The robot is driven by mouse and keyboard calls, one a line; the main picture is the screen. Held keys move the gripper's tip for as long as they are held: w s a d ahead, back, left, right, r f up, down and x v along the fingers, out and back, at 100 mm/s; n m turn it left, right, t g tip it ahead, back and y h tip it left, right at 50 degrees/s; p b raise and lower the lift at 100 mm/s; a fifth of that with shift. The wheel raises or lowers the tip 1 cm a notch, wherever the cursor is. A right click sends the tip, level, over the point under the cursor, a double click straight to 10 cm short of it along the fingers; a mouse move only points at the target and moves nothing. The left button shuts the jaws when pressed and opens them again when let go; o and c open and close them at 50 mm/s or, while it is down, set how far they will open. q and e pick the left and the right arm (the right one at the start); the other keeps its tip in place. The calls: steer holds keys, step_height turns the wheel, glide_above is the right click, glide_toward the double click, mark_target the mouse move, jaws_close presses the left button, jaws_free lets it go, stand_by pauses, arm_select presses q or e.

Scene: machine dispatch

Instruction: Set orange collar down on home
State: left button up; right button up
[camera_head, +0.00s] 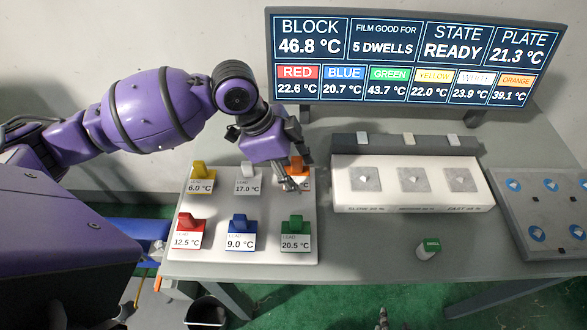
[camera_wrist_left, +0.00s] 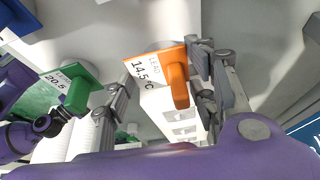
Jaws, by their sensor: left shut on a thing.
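The orange collar (camera_head: 297,170) is at the far right corner of the white board (camera_head: 215,212), partly hidden by my left gripper (camera_head: 291,182). In the left wrist view the orange collar (camera_wrist_left: 172,84) stands between the two fingers, with a white label reading LEAD 14.5 °C. My left gripper is shut on it. I cannot tell whether its underside touches the board. No spot marked "home" can be read.
Yellow (camera_head: 202,177), white (camera_head: 247,178), red (camera_head: 188,232), blue (camera_head: 240,232) and green (camera_head: 295,234) collars stand close by on the board. A white three-pad block (camera_head: 410,205) is to the right. A small green-topped piece (camera_head: 428,248) stands on the grey table.

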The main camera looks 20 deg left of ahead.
arm_select(q)
steer(key=shift+f, duration=0.9)
steer(key=o, duration=1.4)
steer(key=shift+c, duration=0.2)
steer(key=v, duration=1.2)
